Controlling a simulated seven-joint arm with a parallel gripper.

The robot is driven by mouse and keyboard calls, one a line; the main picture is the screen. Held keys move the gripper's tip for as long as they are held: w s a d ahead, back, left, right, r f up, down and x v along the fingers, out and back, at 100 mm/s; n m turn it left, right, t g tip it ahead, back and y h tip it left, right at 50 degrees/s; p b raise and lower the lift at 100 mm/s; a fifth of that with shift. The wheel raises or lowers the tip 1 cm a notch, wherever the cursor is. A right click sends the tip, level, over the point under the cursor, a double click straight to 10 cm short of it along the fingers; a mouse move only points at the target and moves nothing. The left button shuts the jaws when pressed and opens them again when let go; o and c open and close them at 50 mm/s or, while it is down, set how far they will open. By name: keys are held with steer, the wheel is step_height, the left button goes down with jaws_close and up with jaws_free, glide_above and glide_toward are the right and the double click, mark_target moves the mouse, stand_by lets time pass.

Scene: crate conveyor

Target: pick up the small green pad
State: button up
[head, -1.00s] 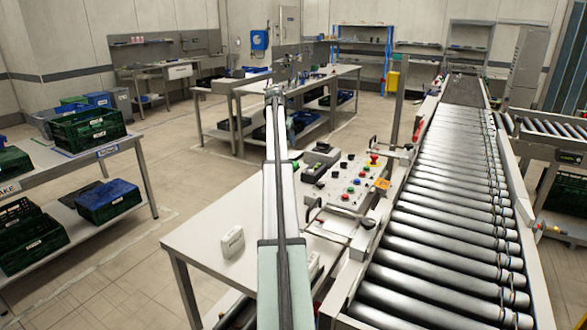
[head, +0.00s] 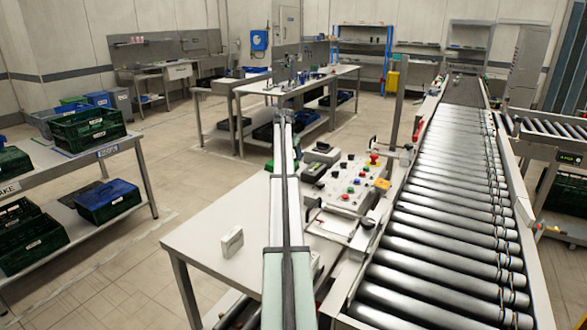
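I cannot make out the small green pad for certain in the head view. I cannot make out my gripper's fingers there.
A control panel (head: 345,205) with coloured buttons and a dark device (head: 314,171) stands right of my arm. A small white box (head: 232,242) is on the table's left part. A roller conveyor (head: 440,235) runs along the right. Green crates (head: 90,130) stand on a left shelf.

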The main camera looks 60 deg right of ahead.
steer(key=x, duration=0.4)
steer(key=shift+s+a+f, duration=0.1)
steer(key=shift+s+f, duration=0.05)
steer(key=shift+f, duration=0.05)
steer(key=c, duration=1.1)
steer(key=shift+r, duration=0.1)
step_height(320, 180, up, 10)
steer(key=shift+f, duration=0.1)
steer(key=o, duration=0.4)
steer(key=c, duration=0.4)
steer(key=shift+o, duration=0.2)
steer(key=shift+s, duration=0.1)
